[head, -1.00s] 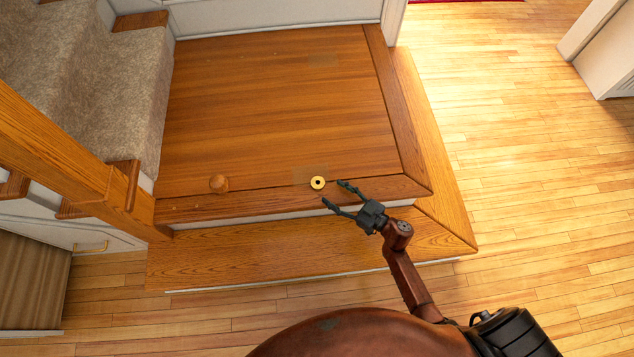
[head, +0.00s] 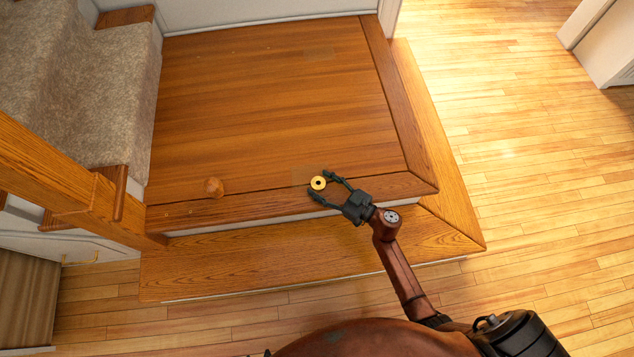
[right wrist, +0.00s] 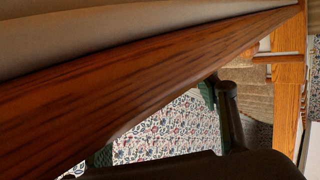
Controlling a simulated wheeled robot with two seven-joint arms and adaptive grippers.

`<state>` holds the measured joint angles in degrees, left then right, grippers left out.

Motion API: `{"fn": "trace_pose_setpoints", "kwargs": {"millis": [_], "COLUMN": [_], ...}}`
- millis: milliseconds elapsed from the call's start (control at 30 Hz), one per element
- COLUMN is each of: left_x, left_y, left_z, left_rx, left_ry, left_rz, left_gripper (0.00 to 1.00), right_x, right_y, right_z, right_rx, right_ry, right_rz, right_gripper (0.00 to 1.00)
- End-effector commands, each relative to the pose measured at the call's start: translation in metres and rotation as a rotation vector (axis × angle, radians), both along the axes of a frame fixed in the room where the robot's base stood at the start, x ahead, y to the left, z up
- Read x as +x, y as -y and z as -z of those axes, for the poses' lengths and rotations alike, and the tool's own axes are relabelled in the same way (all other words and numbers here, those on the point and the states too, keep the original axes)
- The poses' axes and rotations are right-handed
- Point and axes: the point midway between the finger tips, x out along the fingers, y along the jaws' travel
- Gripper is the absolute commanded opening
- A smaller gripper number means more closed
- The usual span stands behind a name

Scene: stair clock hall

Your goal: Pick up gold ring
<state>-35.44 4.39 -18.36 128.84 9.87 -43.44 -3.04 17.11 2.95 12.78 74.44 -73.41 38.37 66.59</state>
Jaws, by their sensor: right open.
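The gold ring (head: 318,183) lies near the front edge of the wooden landing (head: 270,100). It is a small gold disc with a dark centre. My right gripper (head: 318,184) is open, with one fingertip on each side of the ring in the head view. I cannot tell whether the fingers touch it or how high they are above the wood. In the right wrist view parts of the green fingers show, but the ring does not. My left gripper is not in view.
A round wooden knob (head: 214,187) stands on the landing left of the ring. A lower wooden step (head: 240,262) runs along the front. Carpeted stairs (head: 70,80) and a wooden rail (head: 50,165) are at the left. Open plank floor (head: 540,170) lies at the right.

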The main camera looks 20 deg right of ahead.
Motion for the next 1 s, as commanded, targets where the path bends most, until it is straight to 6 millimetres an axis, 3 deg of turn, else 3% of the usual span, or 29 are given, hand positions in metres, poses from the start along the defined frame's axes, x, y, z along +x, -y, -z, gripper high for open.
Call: {"fn": "trace_pose_setpoints", "kwargs": {"millis": [767,1000], "left_x": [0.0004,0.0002], "left_y": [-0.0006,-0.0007], "left_z": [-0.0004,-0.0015], "left_rx": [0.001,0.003], "left_ry": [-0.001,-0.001], "left_rz": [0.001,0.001], "left_gripper": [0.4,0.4], "right_x": [-0.0001,0.0], "right_y": [0.0002,0.0004], "right_z": [-0.0001,-0.0013], "right_rx": [-0.001,-0.001], "right_ry": [0.0,0.0], "right_rz": [0.0,0.0], "right_gripper": [0.06,0.06]}}
